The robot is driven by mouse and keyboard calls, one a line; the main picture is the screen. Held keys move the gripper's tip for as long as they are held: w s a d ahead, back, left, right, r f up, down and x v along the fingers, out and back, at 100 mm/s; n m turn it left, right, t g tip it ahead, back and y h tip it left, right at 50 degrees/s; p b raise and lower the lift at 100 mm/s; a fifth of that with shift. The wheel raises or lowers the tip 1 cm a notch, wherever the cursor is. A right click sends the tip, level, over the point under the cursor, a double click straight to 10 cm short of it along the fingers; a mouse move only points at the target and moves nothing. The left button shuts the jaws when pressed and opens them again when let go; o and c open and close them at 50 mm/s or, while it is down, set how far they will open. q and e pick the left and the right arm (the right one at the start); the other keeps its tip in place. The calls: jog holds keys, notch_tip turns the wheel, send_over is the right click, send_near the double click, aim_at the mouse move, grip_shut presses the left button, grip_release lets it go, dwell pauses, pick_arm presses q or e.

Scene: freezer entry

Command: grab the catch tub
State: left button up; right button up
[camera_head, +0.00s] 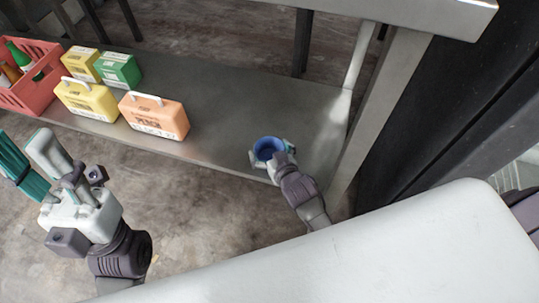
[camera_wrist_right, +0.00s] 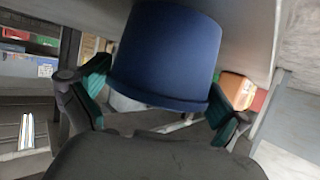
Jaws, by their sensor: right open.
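The catch tub is a round, dark blue tub (camera_head: 267,149) on the right part of the grey metal lower shelf in the head view. In the right wrist view the blue tub (camera_wrist_right: 168,55) is large and close, at the upper middle. My right gripper (camera_head: 270,152) is open, with its fingers on either side of the tub. In the right wrist view its teal-padded fingers (camera_wrist_right: 160,88) flank the tub; I cannot tell whether they touch it. My left gripper (camera_head: 28,160) is open and empty at the left, in front of the shelf.
On the lower shelf (camera_head: 225,95) stand an orange box (camera_head: 154,117), a yellow box (camera_head: 87,100), a smaller yellow box (camera_head: 81,65), a green box (camera_head: 118,70) and a red crate (camera_head: 40,92) with bottles. A metal table leg (camera_head: 385,100) rises right of the tub.

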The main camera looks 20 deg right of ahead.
jog(key=c, duration=0.7)
